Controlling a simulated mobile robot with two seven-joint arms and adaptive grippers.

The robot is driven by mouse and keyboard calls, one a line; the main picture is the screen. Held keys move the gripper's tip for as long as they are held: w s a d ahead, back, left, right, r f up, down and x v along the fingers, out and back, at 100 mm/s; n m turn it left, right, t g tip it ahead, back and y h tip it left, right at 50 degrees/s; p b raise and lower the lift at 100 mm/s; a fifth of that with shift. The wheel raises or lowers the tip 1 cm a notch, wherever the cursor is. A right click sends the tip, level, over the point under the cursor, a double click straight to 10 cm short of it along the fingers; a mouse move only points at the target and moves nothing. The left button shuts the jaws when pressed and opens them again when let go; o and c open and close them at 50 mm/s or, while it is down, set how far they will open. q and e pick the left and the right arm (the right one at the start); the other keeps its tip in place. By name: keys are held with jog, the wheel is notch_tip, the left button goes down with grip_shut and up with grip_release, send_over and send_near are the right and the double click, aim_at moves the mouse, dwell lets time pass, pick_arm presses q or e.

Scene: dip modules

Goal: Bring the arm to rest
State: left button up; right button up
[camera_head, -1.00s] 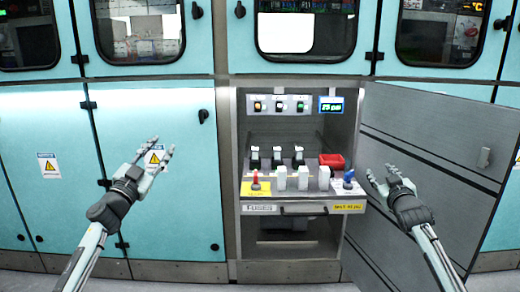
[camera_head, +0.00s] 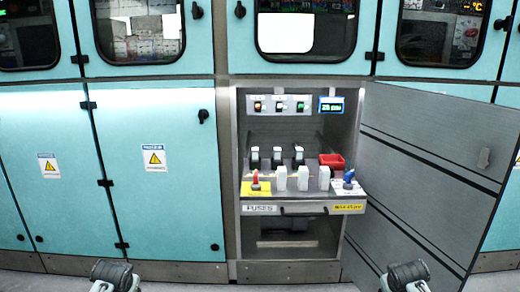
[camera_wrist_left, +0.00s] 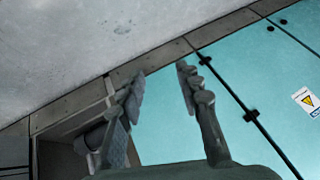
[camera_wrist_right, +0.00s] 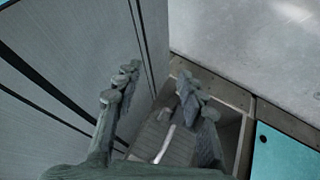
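My left gripper (camera_wrist_left: 161,82) is open and empty in the left wrist view, its two fingers apart with the cabinet front and floor beyond. My right gripper (camera_wrist_right: 157,82) is also open and empty in the right wrist view, with the grey door and the lower cabinet beyond. In the head view only dark parts of my two arms show at the bottom edge, low and apart from the cabinet. The fingers are out of that view. Neither gripper touches anything that I can see.
The open bay holds a fuse drawer (camera_head: 304,209) with white modules (camera_head: 303,178), a red lever (camera_head: 255,181), a blue lever (camera_head: 348,179) and a red bin (camera_head: 331,160). A small display (camera_head: 331,104) is lit. The grey door (camera_head: 425,170) stands open at right.

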pick_arm(q)
jog(key=s+d+f+g, duration=0.1)
jog(key=s+d+f, duration=0.2)
jog(key=s, duration=0.7)
jog(key=s+d+f+g+h, duration=0.1)
jog(key=s+d+f, duration=0.2)
jog(key=s, duration=0.8)
jog(key=s+d+f+g+h, duration=0.1)
jog(key=s+d+f, duration=0.3)
jog(key=s, duration=0.6)
jog(key=shift+s+f+m, duration=0.25)
jog(key=shift+f+m, duration=0.05)
jog(key=shift+f, duration=0.65)
pick_arm(e)
jog(key=s+a+f+g, duration=0.1)
jog(key=s+a+f, duration=0.2)
jog(key=s, duration=0.7)
jog(key=s+a+f+g+y, duration=0.1)
jog(key=s+a+f, duration=0.2)
jog(key=s, duration=0.8)
jog(key=s+a+f+g+y, duration=0.1)
jog(key=s+a+f, duration=0.3)
jog(key=s, duration=0.6)
jog(key=shift+s+f+n, duration=0.25)
jog(key=shift+f+n, duration=0.05)
jog(key=shift+f, duration=0.65)
